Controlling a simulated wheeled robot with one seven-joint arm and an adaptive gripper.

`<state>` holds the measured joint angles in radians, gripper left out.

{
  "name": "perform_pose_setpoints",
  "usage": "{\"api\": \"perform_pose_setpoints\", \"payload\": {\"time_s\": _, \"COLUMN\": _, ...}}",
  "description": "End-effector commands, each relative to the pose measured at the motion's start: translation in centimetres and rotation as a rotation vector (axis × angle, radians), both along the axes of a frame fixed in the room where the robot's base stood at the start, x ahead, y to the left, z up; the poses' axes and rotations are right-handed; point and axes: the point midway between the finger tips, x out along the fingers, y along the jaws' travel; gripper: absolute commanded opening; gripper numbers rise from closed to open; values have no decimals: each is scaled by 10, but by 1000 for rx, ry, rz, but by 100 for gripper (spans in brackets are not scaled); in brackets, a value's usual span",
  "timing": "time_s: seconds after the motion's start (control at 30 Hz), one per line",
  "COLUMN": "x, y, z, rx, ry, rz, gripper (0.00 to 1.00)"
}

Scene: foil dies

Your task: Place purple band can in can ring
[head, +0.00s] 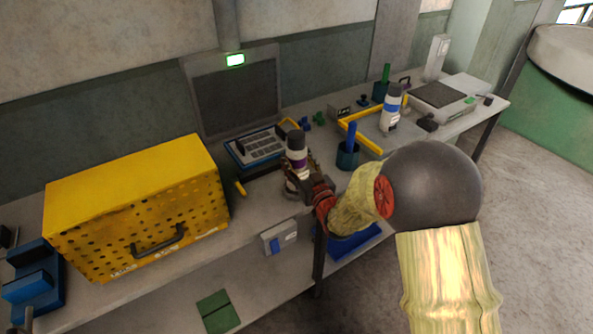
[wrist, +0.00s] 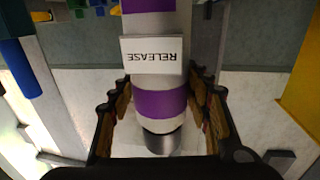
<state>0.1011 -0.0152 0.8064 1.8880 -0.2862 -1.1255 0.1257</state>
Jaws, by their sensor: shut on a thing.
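The purple band can (head: 296,148) is white with a dark top and a purple band, and stands roughly upright in my gripper (head: 300,180) over the bench. In the wrist view the can (wrist: 158,103) runs between the two fingers of my gripper (wrist: 160,100), which are shut on it. A label reading RELEASE faces the wrist camera. The can's lower part is largely hidden by my gripper in the head view. I cannot make out a can ring for certain in either view.
A yellow perforated box (head: 140,205) stands on the bench at left. A blue-edged keypad panel (head: 258,148) lies behind the can. A dark cup (head: 347,155) with a blue handle is to the right. A blue-banded can (head: 391,108) stands beyond, near yellow rails (head: 362,139).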

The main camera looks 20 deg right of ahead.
Motion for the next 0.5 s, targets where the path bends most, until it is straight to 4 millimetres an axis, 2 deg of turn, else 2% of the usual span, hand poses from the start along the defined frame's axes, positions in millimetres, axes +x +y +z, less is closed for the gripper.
{"api": "perform_pose_setpoints", "payload": {"time_s": 0.1, "x": 6, "y": -1, "z": -6, "rx": 0, "ry": -2, "rz": 0, "gripper": 6}}
{"api": "perform_pose_setpoints", "payload": {"time_s": 0.3, "x": 5, "y": -1, "z": -35, "rx": 0, "ry": 0, "rz": 0, "gripper": 6}}
{"api": "perform_pose_setpoints", "payload": {"time_s": 0.5, "x": 5, "y": -1, "z": -35, "rx": -1, "ry": -3, "rz": 0, "gripper": 6}}
